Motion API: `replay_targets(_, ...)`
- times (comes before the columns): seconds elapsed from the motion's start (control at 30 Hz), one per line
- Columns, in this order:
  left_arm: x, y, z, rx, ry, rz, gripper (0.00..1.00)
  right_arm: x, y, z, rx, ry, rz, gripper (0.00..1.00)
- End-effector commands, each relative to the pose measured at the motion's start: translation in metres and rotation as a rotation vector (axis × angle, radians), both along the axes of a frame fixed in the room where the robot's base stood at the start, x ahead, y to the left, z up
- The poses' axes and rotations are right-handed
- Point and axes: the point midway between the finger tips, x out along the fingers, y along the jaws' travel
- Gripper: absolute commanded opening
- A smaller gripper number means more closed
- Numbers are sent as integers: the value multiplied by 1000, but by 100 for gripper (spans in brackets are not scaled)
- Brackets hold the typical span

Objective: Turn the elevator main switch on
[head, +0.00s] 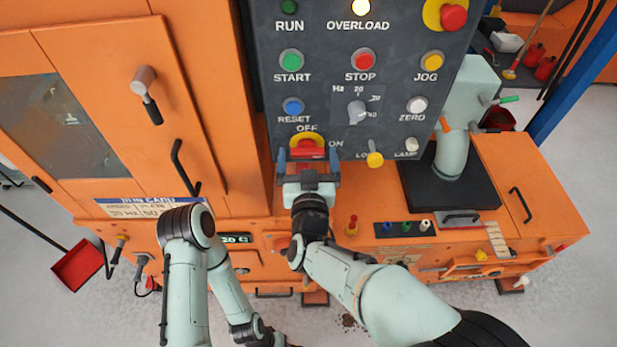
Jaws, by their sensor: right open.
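The main switch (307,143), a red handle on a yellow plate, sits low on the dark control panel in the head view. OFF is printed above it and ON to its right. The red handle looks roughly horizontal, but its lower part is partly hidden by my gripper. My right gripper (308,160) is open, with one finger on the left and one on the right of the red handle. I cannot tell whether the fingers touch it. My left arm is at the lower left, and its gripper is not in view.
The panel (330,100) also carries a START button (291,62), a STOP button (363,60), a speed knob (357,111) and a yellow key switch (374,158) close to the right of my gripper. An orange cabinet (120,100) with handles stands at the left.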

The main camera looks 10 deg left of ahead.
Motion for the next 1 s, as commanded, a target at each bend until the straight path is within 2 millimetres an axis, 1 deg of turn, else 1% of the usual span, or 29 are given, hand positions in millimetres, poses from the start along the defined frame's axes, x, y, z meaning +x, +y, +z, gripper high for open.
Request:
replay_targets(0.17, -1, 0, -4, 0, 1, 1, 58, -33, -9, 0, 4, 1, 4, 100)
replay_targets(0.3, -2, 0, -6, 0, 2, 0, 58, -65, -18, 0, 5, 1, 5, 100)
replay_targets(0.4, -2, 0, -6, 0, 2, 0, 58, -85, -24, 0, 4, 2, 4, 100)
replay_targets(0.5, -2, 0, -7, 0, 2, 0, 58, -101, -28, 0, 4, 0, 3, 100)
replay_targets(0.6, -2, 0, -7, 0, 3, 0, 58, -112, -31, 0, 3, 0, 3, 100)
replay_targets(0.7, -2, 0, -7, 0, 2, 0, 58, -118, -34, 1, 3, 0, 1, 100)
replay_targets(1.0, -2, 0, -7, 0, 3, 0, 58, -120, -34, 0, 2, 0, 1, 100)
